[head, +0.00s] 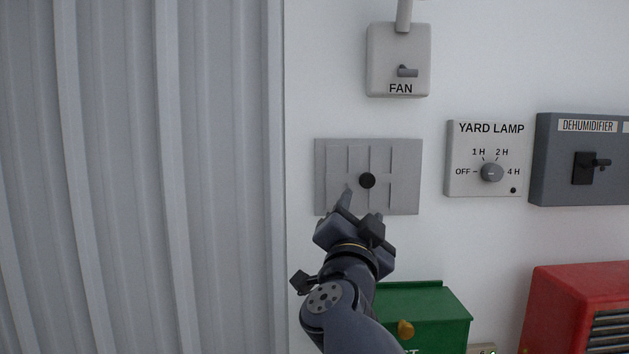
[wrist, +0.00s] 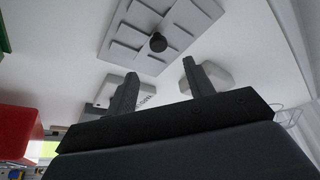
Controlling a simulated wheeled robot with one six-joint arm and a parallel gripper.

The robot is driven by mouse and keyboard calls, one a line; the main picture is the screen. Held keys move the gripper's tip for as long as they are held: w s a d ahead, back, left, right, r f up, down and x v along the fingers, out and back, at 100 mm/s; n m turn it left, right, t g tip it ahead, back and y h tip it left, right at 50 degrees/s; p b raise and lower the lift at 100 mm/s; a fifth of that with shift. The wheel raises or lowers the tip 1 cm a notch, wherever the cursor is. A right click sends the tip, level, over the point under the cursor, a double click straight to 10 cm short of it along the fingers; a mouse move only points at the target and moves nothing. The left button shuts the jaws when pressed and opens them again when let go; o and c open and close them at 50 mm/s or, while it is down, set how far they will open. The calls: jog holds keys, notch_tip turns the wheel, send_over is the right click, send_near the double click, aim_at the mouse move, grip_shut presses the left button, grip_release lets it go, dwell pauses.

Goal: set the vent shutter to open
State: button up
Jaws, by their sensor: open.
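The vent shutter (head: 333,178) is a grey slatted plate on the white wall, with a round black knob (head: 367,181) near its middle. In the wrist view the shutter plate (wrist: 185,18) shows at the top, with the knob (wrist: 158,42) on it. My gripper (head: 362,203) is just below the knob in the head view and covers part of the plate's lower edge. In the wrist view its two fingers (wrist: 158,80) stand apart with nothing between them, and the knob lies beyond their tips. No open or closed marking is legible on the shutter.
A fan switch box (head: 385,60) is above the shutter. A yard lamp dial (head: 491,172) and a dark dehumidifier switch box (head: 560,185) are to the right. A green box (head: 430,310) and a red unit (head: 560,300) stand below. Grey corrugated panelling (head: 130,150) fills the left.

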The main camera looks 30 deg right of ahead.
aim_at(367, 182)
jog(key=x, duration=0.5)
jog(key=p+x, duration=0.1)
jog(key=x, duration=0.4)
jog(key=shift+w+d+f, duration=0.15)
jog(key=shift+f, duration=0.05)
jog(key=shift+c, duration=0.2)
grip_shut()
